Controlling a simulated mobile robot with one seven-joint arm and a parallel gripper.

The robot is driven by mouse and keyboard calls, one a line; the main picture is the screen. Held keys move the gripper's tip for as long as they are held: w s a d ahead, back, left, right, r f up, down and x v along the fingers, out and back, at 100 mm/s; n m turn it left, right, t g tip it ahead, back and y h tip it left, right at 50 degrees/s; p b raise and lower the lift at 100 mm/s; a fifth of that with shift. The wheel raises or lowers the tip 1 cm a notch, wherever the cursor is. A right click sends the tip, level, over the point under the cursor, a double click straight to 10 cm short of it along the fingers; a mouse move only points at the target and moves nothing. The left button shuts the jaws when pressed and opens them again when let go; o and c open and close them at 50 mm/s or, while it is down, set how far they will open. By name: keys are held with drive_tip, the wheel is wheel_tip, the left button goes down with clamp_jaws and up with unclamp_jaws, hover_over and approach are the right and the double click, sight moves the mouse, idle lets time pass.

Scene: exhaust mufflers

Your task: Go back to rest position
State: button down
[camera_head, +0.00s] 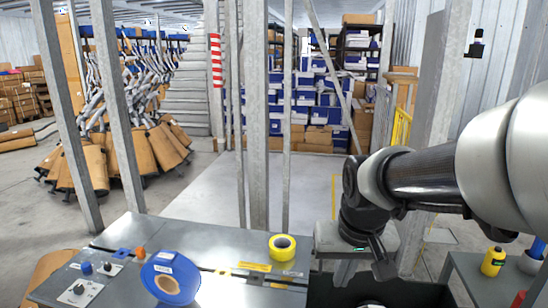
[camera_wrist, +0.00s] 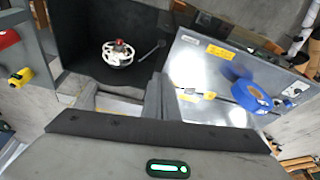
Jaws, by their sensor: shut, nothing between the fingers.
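My arm reaches in from the right in the head view. My gripper (camera_head: 383,264) points down over the black bin (camera_head: 418,292), to the right of the metal worktable (camera_head: 216,240). In the wrist view my gripper (camera_wrist: 158,84) is shut and empty, with its fingers near the edge between bin and table. A white, round, cage-like object (camera_wrist: 118,54) lies in the bin, apart from the fingers, beside a thin dark rod-like piece (camera_wrist: 152,50).
A blue roll (camera_head: 170,278) and a yellow tape roll (camera_head: 282,247) are on the worktable, near a control box with knobs (camera_head: 80,292). A yellow bottle (camera_head: 493,262) stands on a side table at right. Metal posts (camera_head: 256,120) rise behind the worktable.

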drive_tip(key=s+r+t, duration=0.2)
drive_tip(key=s+r, duration=0.3)
drive_tip(key=s, duration=0.6)
wheel_tip(320, 180, up, 13)
drive_tip(key=p, duration=1.3)
drive_tip(key=shift+s+d+r, duration=0.15)
drive_tip(key=shift+s+d, duration=0.2)
drive_tip(key=shift+d, duration=0.05)
